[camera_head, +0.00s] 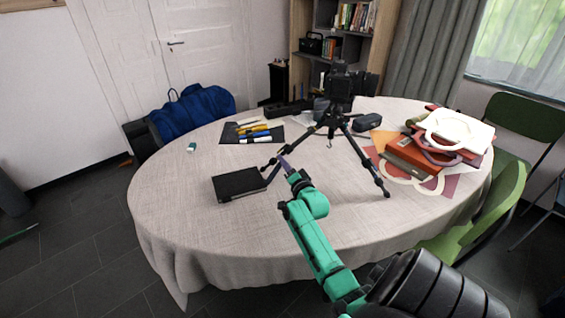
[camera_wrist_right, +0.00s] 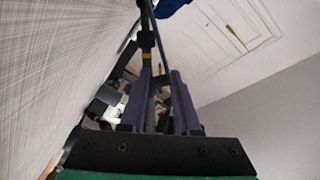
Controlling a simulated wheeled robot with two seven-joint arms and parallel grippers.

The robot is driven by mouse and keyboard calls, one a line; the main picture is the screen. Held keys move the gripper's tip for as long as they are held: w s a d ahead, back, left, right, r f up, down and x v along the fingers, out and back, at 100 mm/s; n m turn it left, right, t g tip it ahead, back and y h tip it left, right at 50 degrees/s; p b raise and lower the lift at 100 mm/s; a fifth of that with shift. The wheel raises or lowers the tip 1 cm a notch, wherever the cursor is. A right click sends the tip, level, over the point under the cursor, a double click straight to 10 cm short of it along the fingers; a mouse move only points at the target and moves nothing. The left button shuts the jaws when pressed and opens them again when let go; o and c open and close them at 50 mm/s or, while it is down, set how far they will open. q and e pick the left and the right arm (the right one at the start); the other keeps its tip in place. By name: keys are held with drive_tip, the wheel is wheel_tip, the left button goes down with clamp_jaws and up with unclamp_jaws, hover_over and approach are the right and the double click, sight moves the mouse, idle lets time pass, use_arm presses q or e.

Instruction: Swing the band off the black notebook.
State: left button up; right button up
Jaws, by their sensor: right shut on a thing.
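The black notebook (camera_head: 240,184) lies shut on the left front part of the table. I cannot make out its band at this size. My right gripper (camera_head: 284,160), with purple fingers, is just right of the notebook's far right corner, at the tripod's left leg (camera_head: 299,142). In the right wrist view the fingers (camera_wrist_right: 160,88) stand on both sides of a dark rod, which looks like that leg, and appear shut on it. The fingers are apart from the notebook. My left gripper is in no view.
The tripod bears a black camera (camera_head: 346,84) over the middle of the table (camera_head: 200,240). Pens lie on a dark mat (camera_head: 233,138) at the back left. Books and papers are piled (camera_head: 440,147) on the right. The cloth left of the notebook is clear.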

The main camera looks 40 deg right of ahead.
drive_tip(key=shift+f, duration=0.1)
idle(0.3)
drive_tip(key=o, duration=0.9)
drive_tip(key=shift+s, duration=0.1)
drive_tip(key=v, duration=1.4)
drive_tip(key=shift+s+a, duration=0.1)
drive_tip(key=shift+s, duration=0.15)
